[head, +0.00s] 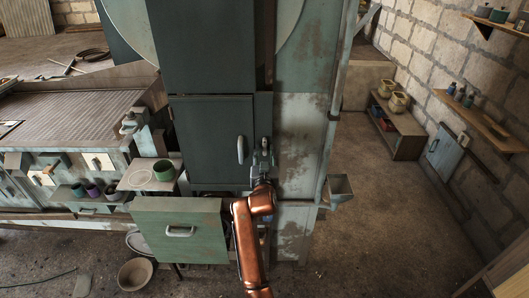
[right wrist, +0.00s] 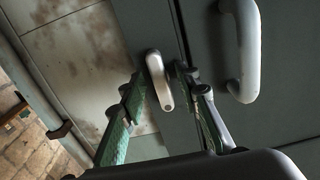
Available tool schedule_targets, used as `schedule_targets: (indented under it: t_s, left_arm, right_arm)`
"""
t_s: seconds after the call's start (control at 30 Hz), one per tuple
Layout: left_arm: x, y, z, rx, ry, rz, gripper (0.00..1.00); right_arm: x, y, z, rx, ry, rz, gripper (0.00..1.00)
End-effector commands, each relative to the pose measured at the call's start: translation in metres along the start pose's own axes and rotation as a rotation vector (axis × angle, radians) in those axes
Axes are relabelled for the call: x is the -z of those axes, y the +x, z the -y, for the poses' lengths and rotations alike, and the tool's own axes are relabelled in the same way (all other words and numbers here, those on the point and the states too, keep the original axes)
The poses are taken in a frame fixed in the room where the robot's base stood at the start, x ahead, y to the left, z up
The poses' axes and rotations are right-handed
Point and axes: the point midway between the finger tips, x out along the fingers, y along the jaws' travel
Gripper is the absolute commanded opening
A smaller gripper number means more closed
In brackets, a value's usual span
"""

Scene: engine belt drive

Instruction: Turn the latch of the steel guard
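The steel guard (head: 208,130) is a dark grey-green panel, closed, with a pale vertical handle (head: 240,150) near its right edge. The handle also shows at the upper right in the right wrist view (right wrist: 244,50). The latch (right wrist: 159,82) is a small pale metal lever beside the guard's edge, hanging slightly tilted with its lower end to the right. My right gripper (right wrist: 162,84) is open, its green fingers on either side of the latch. The right finger looks very near it; contact cannot be told. In the head view, my right gripper (head: 263,162) partly covers the latch area. My left gripper is out of view.
A green drawer front (head: 165,215) with a handle stands out below the guard, left of my right arm. A thin post with a small grey hopper (head: 340,187) stands to the right. A workbench (head: 75,110) is at left. The floor at right is clear.

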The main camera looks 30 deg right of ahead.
Motion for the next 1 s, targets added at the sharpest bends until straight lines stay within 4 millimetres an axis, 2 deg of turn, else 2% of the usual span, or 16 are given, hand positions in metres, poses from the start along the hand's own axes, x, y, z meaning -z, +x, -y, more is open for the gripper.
schedule_targets:
  t_s: [0.4, 0.5, 0.7, 1.0]
  left_arm:
    - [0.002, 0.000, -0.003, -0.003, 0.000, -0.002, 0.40]
    - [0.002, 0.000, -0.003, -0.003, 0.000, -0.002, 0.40]
    - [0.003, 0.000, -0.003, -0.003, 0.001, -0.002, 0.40]
    - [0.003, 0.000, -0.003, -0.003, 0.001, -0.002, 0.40]
  right_arm:
    - [0.073, 0.000, 0.002, 0.001, 0.002, -0.006, 0.30]
    - [0.086, 0.000, 0.002, 0.001, 0.002, -0.004, 0.30]
    - [0.097, 0.000, 0.002, 0.001, 0.000, 0.000, 0.30]
    - [0.098, 0.000, 0.002, 0.001, 0.000, 0.000, 0.30]
